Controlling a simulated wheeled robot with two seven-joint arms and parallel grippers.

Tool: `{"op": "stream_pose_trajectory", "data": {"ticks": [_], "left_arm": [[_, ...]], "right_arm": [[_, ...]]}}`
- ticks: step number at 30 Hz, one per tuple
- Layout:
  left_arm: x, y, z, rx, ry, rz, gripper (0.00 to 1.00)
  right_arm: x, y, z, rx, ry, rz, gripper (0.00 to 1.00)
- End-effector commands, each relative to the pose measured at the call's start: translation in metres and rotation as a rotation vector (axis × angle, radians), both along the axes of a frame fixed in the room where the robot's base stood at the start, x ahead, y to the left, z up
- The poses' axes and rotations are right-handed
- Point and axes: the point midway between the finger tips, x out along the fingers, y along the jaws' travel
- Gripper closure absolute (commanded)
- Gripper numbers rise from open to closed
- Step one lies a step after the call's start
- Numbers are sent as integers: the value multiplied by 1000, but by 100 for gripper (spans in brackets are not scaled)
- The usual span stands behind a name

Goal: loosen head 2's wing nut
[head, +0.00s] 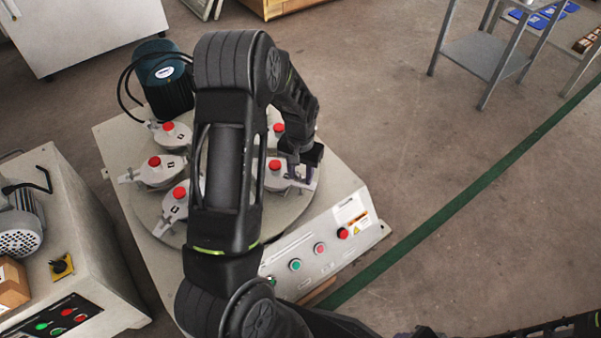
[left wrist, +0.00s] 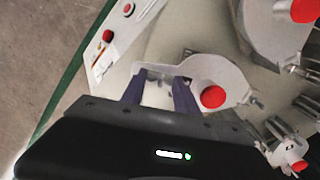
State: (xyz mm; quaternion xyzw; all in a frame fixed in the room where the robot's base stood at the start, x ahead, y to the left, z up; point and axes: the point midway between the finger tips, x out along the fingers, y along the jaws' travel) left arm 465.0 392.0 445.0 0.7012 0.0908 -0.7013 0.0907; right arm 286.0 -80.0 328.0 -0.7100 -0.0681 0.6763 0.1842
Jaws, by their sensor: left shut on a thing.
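Several grey clamp heads with red knobs stand in a ring on a round plate (head: 290,208). My left gripper (head: 303,172) reaches down over the right-hand head (head: 275,182). In the left wrist view its two fingers (left wrist: 158,94) straddle the outer end of this grey head (left wrist: 212,70), whose red knob (left wrist: 212,97) is just to the right. The gripper is shut on a small pale part there, apparently the wing nut, mostly hidden between the fingers. I cannot read the head's number. A dark part of my right arm (head: 540,329) shows at the bottom right; its jaws are not clear.
A control panel (head: 318,249) with coloured buttons fronts the machine. A dark green motor (head: 163,80) stands at its back left. Neighbouring heads (head: 160,171) are close to my left arm. Another machine (head: 75,240) is at the left.

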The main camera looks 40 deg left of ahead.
Motion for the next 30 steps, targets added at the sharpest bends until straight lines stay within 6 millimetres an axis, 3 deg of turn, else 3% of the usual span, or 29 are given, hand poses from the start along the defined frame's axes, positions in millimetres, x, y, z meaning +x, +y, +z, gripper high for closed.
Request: {"op": "stream_pose_trajectory", "data": {"ticks": [4, 5, 12, 23, 30], "left_arm": [[1, 0, 0, 0, -2, 2, 100], [1, 0, 0, -1, -1, 2, 62], [0, 0, 0, 0, -1, 1, 42], [0, 0, 6, 0, -1, 0, 42], [1, 0, 40, 0, -3, -1, 42]], "right_arm": [[0, 0, 0, 0, 0, 0, 64], [0, 0, 0, 0, 0, 0, 64], [0, 0, 0, 0, 0, 0, 64], [0, 0, 2, 0, 0, 0, 64], [-3, 3, 14, 4, 5, 6, 64]]}}
